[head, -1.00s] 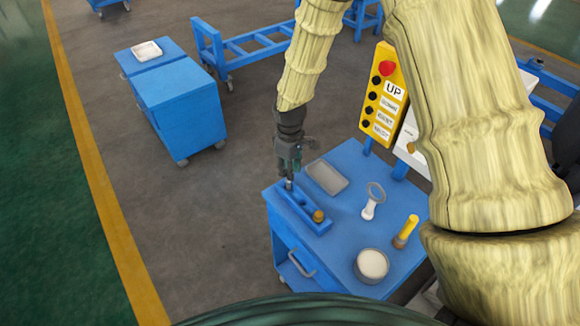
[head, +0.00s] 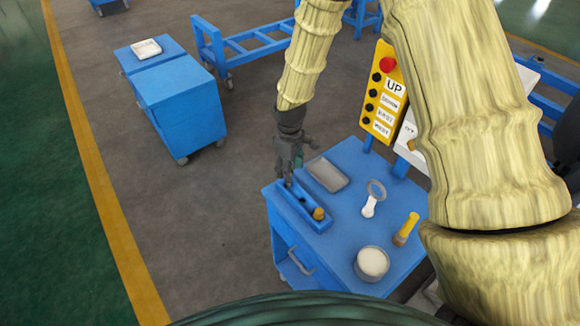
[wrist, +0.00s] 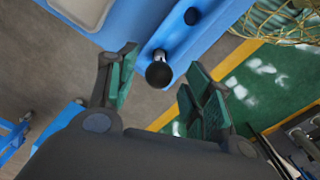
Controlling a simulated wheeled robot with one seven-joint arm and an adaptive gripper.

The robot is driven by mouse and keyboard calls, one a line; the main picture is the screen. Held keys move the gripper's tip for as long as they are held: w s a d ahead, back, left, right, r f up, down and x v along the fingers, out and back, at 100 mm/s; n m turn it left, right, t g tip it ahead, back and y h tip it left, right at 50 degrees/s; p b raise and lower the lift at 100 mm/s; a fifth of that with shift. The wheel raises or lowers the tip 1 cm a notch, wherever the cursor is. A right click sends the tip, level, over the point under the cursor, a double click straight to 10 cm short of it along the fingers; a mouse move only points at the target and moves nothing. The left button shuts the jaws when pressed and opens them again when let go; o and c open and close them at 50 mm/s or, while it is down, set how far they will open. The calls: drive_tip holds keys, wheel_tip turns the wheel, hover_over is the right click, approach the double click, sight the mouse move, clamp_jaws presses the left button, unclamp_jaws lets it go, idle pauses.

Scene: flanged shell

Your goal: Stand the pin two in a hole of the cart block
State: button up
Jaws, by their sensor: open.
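The blue cart block (head: 303,207) lies along the left edge of the blue cart top. A pin with a dark round end and a silvery shaft (wrist: 158,73) appears upright at the near end of the block in the wrist view; its seating is hidden under its head. My gripper (wrist: 157,78) is open, with one finger on each side of this pin and visible gaps between. In the head view my gripper (head: 287,172) is over the block's far end and hides most of that pin. A dark round hole (wrist: 192,15) shows further along the block. An orange-topped piece (head: 318,214) stands at the block's other end.
A grey tray (head: 327,174), a white ring-ended piece (head: 372,198), a yellow-handled tool (head: 406,229) and a round white-filled dish (head: 371,263) are on the cart top (head: 345,225). A yellow button panel (head: 384,95) rises behind it.

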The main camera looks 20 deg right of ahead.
wheel_tip(320, 180, up, 12)
idle(0.6)
drive_tip(key=shift+d, duration=0.1)
idle(0.4)
